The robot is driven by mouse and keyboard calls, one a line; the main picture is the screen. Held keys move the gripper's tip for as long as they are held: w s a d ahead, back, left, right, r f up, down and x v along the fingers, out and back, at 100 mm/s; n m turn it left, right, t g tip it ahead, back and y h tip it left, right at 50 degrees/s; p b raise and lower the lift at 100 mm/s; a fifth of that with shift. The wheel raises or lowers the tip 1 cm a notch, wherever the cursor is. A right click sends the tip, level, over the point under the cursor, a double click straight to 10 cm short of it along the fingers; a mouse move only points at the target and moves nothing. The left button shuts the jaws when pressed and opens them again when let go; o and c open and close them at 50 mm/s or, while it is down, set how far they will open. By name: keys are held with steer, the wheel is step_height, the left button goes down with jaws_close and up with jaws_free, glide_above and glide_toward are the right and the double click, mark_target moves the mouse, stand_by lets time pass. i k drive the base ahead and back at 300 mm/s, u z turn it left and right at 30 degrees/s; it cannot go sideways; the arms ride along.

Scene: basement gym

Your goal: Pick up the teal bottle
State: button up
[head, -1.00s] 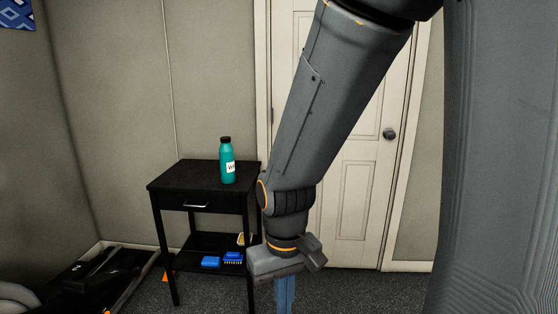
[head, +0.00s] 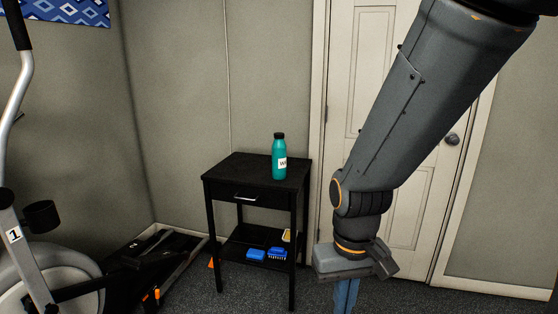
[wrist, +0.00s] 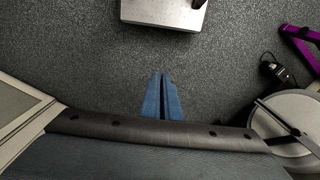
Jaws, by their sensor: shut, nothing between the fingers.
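The teal bottle (head: 279,160) has a black cap and a white label. It stands upright on the top of a small black side table (head: 237,175) in the head view. My gripper (head: 345,300) hangs down to the right of the table, lower than the tabletop and apart from the bottle. Its blue fingers are cut off by the bottom edge in the head view. In the wrist view the fingers (wrist: 161,97) are together with nothing between them, over grey carpet. The bottle is not in the wrist view.
The table's lower shelf holds blue brushes (head: 277,253). An elliptical machine (head: 45,270) stands at the left. A white door (head: 360,120) is behind my arm. The wrist view shows a grey metal plate (wrist: 165,12) at the top and open carpet (wrist: 80,65).

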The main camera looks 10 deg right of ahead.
mark_target(279, 148)
steer(key=u, duration=0.3)
steer(key=i, duration=1.75)
steer(key=z, duration=0.9)
steer(key=i, duration=0.6)
steer(key=z, duration=0.35)
